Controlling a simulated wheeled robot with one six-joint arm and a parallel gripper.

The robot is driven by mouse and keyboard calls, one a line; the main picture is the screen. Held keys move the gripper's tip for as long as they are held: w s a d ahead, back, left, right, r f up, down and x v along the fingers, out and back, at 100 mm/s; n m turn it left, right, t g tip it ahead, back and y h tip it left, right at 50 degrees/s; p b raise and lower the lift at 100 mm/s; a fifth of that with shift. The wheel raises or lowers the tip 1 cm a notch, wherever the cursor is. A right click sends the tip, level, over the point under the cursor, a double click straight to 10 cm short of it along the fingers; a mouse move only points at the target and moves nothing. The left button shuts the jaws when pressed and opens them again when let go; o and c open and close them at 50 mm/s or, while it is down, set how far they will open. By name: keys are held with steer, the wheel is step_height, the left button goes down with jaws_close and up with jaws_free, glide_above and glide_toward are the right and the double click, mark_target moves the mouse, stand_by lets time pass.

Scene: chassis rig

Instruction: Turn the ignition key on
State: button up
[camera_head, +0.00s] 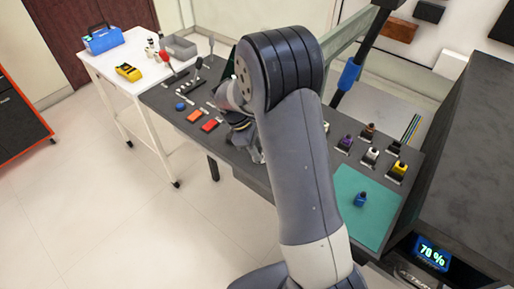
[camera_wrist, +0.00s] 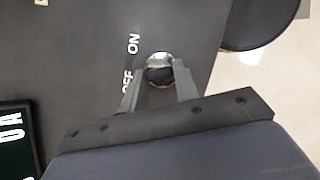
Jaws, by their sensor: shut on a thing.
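The ignition key (camera_wrist: 159,75) shows in the wrist view as a dark piece over a shiny round metal switch (camera_wrist: 158,58) set in the dark panel. White "OFF" and "ON" labels are printed beside the switch. My gripper (camera_wrist: 158,85) is over the switch, its two fingers shut on the key, one on each side. The fingers hide part of the key, so its exact angle is hard to tell. In the head view my gripper (camera_head: 250,140) is at the dark panel, mostly behind my arm, and the key is hidden there.
The dark panel (camera_head: 160,95) carries red, orange and blue controls and several levers. A white table (camera_head: 110,70) with a blue toolbox (camera_head: 103,39) stands at the left. A teal mat (camera_head: 350,222) with a small blue bottle (camera_head: 360,199) lies at the right. Open floor lies at lower left.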

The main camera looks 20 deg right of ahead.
steer(key=m+g, duration=0.1)
steer(key=m, duration=0.2)
steer(key=m+y+p, duration=0.1)
steer(key=m, duration=0.2)
steer(key=shift+w+d+g+y+p, duration=0.2)
steer(key=shift+g+y+p, duration=0.1)
steer(key=shift+g, duration=0.1)
steer(key=shift+d+m+g+y, duration=0.15)
steer(key=shift+m+y, duration=0.35)
steer(key=shift+m, duration=0.9)
steer(key=shift+m+g+y, duration=0.15)
steer(key=shift+m+y, duration=0.35)
steer(key=shift+m, duration=0.9)
steer(key=o, duration=1)
steer(key=v, duration=1.1)
steer(key=shift+f, duration=0.1)
